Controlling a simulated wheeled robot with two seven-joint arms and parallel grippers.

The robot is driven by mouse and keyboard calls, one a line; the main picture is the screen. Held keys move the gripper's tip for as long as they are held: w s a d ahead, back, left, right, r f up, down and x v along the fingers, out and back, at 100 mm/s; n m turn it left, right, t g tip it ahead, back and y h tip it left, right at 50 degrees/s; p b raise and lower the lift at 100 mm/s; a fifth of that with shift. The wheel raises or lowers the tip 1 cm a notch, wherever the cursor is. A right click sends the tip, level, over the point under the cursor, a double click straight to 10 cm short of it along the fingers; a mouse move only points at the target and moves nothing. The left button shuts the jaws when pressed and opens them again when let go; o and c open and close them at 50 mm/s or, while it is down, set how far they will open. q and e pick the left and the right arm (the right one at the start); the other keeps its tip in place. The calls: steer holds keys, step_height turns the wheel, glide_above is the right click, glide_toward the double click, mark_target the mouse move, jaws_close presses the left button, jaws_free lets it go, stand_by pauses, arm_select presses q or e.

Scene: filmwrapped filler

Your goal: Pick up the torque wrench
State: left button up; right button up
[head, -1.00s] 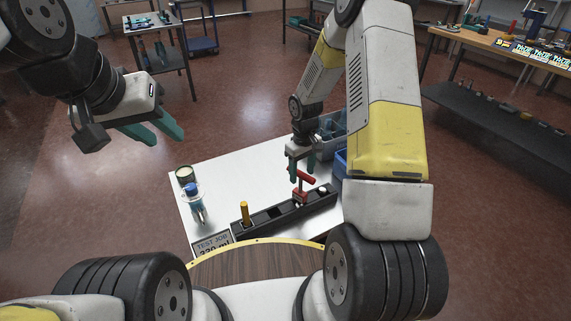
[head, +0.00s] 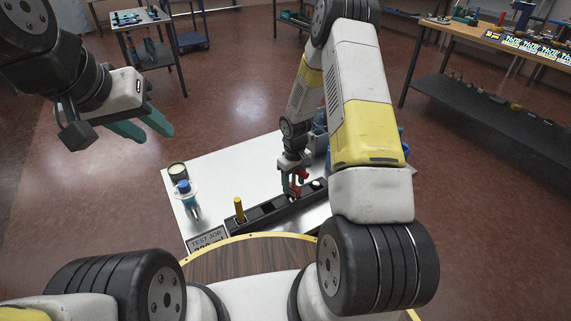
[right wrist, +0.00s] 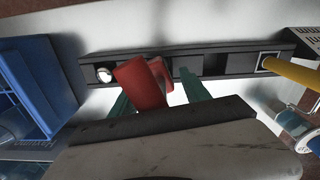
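A red tool (head: 296,190) with a hooked or T-shaped top stands in the long black rack (head: 262,217) on the white table; I cannot tell for sure that it is the torque wrench. My right gripper (head: 291,187) is down at it. In the right wrist view the red tool (right wrist: 143,84) lies between the two spread teal fingers, nearer the left one, with a gap to the right one. The tool's lower part is hidden. My left gripper (head: 144,127) is open and empty, raised left of the table.
A yellow handle (head: 239,209) stands in the rack's left end. Blue bins (right wrist: 35,85) are right of the rack in the head view. The table's middle is clear.

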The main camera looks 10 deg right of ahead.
jaws_close()
